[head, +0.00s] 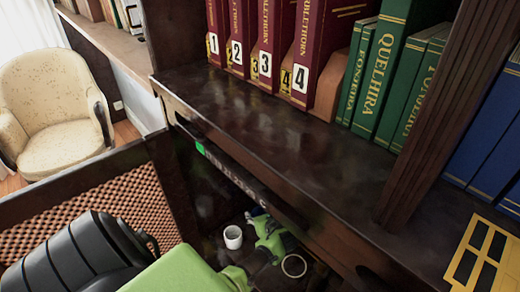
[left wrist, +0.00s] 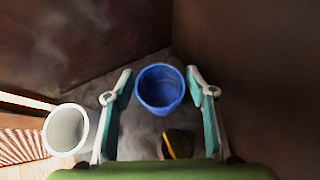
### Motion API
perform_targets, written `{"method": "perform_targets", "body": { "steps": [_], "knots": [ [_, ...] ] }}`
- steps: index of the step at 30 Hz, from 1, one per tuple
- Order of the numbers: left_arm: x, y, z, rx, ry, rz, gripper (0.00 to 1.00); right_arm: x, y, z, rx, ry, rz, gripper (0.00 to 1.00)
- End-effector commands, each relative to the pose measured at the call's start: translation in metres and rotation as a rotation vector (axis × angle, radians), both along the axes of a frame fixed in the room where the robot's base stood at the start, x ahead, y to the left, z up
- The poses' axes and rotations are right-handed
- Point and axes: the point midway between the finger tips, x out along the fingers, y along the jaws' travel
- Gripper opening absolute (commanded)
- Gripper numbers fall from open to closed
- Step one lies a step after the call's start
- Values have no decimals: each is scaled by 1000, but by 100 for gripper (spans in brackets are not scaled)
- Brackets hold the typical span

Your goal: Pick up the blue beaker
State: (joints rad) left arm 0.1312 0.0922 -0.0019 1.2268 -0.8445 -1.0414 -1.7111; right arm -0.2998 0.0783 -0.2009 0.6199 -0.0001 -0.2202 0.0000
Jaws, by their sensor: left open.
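The blue beaker (left wrist: 160,90) stands in the lower shelf space, seen from above in the left wrist view with its open top towards me. My left gripper (left wrist: 158,74) is open, with one finger on each side of the beaker and a visible gap to both. In the head view my green left gripper (head: 268,232) reaches into the lower compartment. A small blue patch (head: 255,212) beside it may be the beaker, mostly hidden. My right gripper is not in view.
A white cup (head: 233,237) stands left of the gripper; it also shows in the left wrist view (left wrist: 65,130). A pale-rimmed round vessel (head: 294,265) is right of it. The dark shelf board (head: 270,120) overhangs the compartment. Dark walls lie close behind the beaker.

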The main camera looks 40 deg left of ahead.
Motion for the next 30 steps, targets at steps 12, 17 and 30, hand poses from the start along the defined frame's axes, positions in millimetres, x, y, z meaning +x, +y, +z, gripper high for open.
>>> {"method": "perform_targets", "body": {
  "steps": [12, 17, 30],
  "knots": [
    [0, 0, 0, 0, -1, -1, 17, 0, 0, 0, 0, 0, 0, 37],
    [0, 0, 0, 0, -1, -1, 17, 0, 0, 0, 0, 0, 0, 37],
    [0, -1, 37, 1, -3, -2, 17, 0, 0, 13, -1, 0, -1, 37]
  ]
}}
